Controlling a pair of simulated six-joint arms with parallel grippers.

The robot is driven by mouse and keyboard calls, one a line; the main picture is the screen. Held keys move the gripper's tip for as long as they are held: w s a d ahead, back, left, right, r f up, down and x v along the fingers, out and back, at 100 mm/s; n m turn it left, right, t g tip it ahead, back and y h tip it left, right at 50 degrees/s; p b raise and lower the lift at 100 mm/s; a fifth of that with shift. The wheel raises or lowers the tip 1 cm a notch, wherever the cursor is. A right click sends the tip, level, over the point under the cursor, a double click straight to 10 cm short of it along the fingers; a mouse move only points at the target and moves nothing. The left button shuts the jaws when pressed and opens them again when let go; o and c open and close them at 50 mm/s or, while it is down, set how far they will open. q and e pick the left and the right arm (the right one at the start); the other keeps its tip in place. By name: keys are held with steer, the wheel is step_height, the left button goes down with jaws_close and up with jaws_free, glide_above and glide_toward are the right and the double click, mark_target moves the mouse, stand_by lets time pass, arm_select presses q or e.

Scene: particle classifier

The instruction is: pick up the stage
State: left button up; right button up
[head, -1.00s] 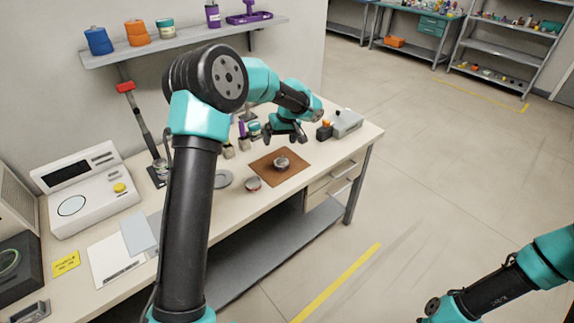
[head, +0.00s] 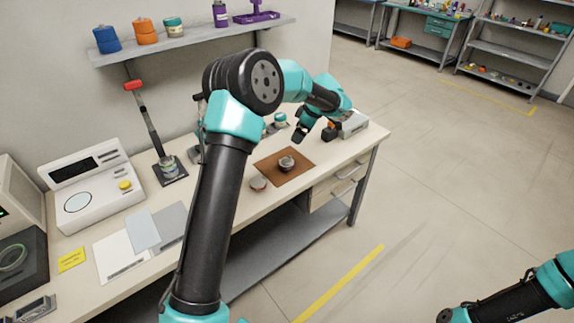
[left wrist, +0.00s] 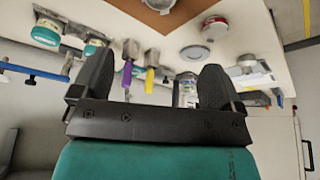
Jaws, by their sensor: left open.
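I cannot tell for certain which thing is the stage. A small round metal piece (head: 287,163) sits on the brown mat (head: 266,170) on the bench. A round lidded piece with a reddish side (head: 258,184) lies just off the mat's left edge; a similar red-sided one shows in the left wrist view (left wrist: 215,27). My left gripper (head: 302,131) is above the bench, behind the mat. In the left wrist view its fingers (left wrist: 155,82) are wide apart with nothing gripped. My right arm enters at the bottom right; its gripper is outside the picture.
A grey disc (left wrist: 195,52), a yellow-handled tool (left wrist: 150,72) and a purple-handled tool (left wrist: 127,72) lie near the gripper. A grey box (head: 354,124) stands at the bench's right end. A white instrument (head: 90,190) and a red-topped stand (head: 152,130) are left.

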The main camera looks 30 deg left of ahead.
arm_select(q)
glide_above(286, 161)
steer(key=d, duration=0.2)
steer(key=f, duration=1.1)
steer(key=shift+a+f, duration=0.1)
steer(key=shift+a, duration=0.15)
steer(key=shift+f, duration=0.1)
steer(key=shift+d+x, duration=0.2)
steer(key=shift+x, duration=2.35)
steer(key=shift+w+f, duration=0.1)
steer(key=shift+w, duration=0.1)
steer(key=c, duration=1.1)
